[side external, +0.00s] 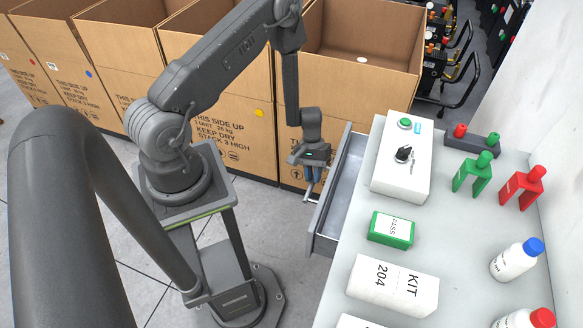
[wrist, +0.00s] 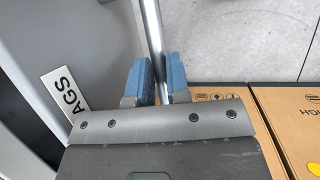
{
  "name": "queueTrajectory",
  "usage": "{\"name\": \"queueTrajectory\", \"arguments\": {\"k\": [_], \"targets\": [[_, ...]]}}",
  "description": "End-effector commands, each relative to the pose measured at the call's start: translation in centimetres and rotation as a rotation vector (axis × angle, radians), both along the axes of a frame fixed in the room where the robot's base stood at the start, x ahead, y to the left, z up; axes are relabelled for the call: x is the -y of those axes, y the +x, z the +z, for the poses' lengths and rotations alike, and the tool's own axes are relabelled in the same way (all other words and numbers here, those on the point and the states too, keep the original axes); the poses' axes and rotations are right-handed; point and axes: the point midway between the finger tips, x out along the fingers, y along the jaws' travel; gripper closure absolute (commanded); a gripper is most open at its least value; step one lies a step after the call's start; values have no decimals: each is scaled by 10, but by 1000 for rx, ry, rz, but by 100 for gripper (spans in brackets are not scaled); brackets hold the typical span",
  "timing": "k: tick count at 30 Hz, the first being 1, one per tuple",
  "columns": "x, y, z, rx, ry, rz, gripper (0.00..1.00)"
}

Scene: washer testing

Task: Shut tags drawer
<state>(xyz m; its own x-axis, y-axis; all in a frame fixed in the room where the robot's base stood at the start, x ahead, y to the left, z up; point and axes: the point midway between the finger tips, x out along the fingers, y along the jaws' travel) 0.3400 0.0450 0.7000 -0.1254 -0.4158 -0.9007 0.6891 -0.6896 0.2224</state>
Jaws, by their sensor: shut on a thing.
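The tags drawer (side external: 347,190) is a grey metal drawer standing pulled out from the left side of the workbench (side external: 391,250). The visible part of its inside looks empty. My gripper (side external: 312,185) is at the drawer's front, on its outer side. In the wrist view, its blue fingers (wrist: 158,85) close on a round metal handle bar (wrist: 152,35), one finger on each side. A white label (wrist: 66,93) on the drawer front shows "AGS"; its first part is hidden or cut off.
On the bench are a white control box (side external: 403,170), a green PASS box (side external: 390,229), a white KIT 204 box (side external: 392,286), green tags (side external: 473,173) and red tags (side external: 523,187), and white bottles (side external: 515,259). Large cardboard boxes (side external: 232,130) stand behind my arm.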

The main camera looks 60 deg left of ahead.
Motion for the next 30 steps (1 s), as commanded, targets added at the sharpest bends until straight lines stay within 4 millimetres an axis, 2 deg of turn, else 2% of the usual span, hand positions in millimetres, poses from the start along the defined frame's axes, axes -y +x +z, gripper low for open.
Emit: {"name": "queueTrajectory", "arguments": {"k": [3,9,24,25,30], "targets": [[14,14,-1,1,2,-4,100],[28,29,0,1,1,-3,100],[32,34,-1,1,2,1,100],[32,34,-1,1,2,1,83],[32,33,-1,0,1,1,66]]}}
